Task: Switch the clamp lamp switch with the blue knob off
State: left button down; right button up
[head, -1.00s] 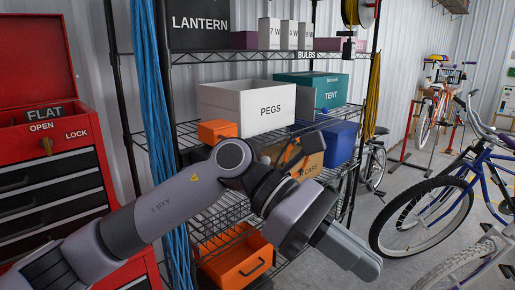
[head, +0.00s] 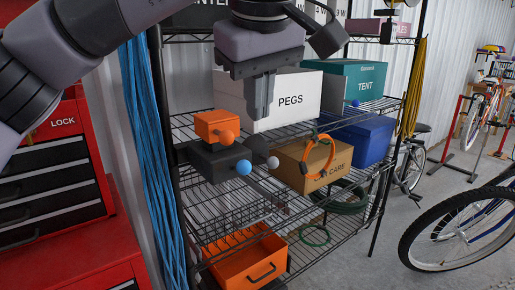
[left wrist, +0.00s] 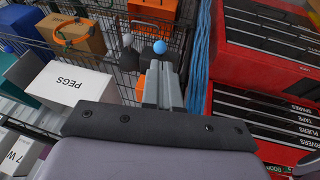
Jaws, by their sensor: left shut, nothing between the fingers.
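A round blue knob (head: 244,167) sits at the front of a dark grey box (head: 213,161) on the wire shelf. A pale grey knob (head: 273,162) is to its right, and an orange knob (head: 227,137) is above, in front of a small orange box (head: 210,122). My left gripper (head: 260,112) is shut and empty, pointing down above the knobs. In the left wrist view, the blue knob (left wrist: 160,47) appears just beyond the shut fingertips of the left gripper (left wrist: 160,68); I cannot tell that they touch. My right gripper is not in view.
On the same wire rack stand a white PEGS bin (head: 282,103), a cardboard CAR CARE box (head: 318,165) and a blue bin (head: 365,140). Blue cords (head: 150,150) hang left of the rack, beside a red tool chest (head: 60,130). Bicycles stand at right.

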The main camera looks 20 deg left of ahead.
pick_arm(q)
jog(key=shift+w+a+r+y, duration=0.2)
jog(key=shift+a+r+y, duration=0.2)
jog(key=shift+a+r, duration=0.35)
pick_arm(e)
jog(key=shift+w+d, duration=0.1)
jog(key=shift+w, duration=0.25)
pick_arm(q)
jog(key=shift+d, duration=0.1)
send_near(245, 163)
jog(key=x, duration=0.7)
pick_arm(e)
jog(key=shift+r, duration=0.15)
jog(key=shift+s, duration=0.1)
